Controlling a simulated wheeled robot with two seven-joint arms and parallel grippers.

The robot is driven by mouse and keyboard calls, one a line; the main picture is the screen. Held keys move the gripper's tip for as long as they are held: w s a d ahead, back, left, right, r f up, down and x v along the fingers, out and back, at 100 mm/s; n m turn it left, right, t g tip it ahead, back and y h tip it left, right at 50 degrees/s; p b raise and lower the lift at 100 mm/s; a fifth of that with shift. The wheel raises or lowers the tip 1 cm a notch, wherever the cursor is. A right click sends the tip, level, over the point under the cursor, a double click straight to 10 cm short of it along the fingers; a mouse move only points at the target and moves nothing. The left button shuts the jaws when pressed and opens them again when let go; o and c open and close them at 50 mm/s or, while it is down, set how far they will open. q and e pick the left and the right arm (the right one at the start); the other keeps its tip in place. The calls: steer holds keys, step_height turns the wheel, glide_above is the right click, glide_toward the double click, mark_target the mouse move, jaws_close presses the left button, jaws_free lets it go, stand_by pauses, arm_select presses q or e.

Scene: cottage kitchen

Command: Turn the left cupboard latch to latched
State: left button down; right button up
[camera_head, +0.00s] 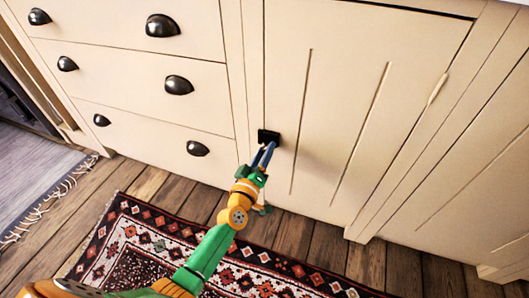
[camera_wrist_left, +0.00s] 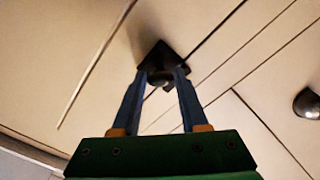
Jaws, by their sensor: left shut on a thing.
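The left cupboard latch is a small black piece (camera_head: 268,136) at the left edge of the cream cupboard door (camera_head: 335,95). The door looks closed. My left gripper (camera_head: 266,150) reaches up to the latch from below, its blue fingers shut on it. In the left wrist view the black latch (camera_wrist_left: 163,62) has a dark plate, and its rounded knob sits between the tips of my left gripper (camera_wrist_left: 162,76). The fingers partly cover the latch, so I cannot tell which way it is turned. My right gripper is not in view.
Cream drawers (camera_head: 140,75) with several dark cup handles stand left of the door. A patterned red and black rug (camera_head: 270,262) lies on the wooden floor (camera_head: 365,262) below. A grey fringed rug (camera_head: 35,175) is at the far left.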

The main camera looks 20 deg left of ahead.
arm_select(q)
steer(key=shift+n+b, duration=0.45)
steer(key=shift+n, duration=3.85)
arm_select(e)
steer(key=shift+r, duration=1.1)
arm_select(q)
steer(key=shift+c, duration=2.1)
jaws_free()
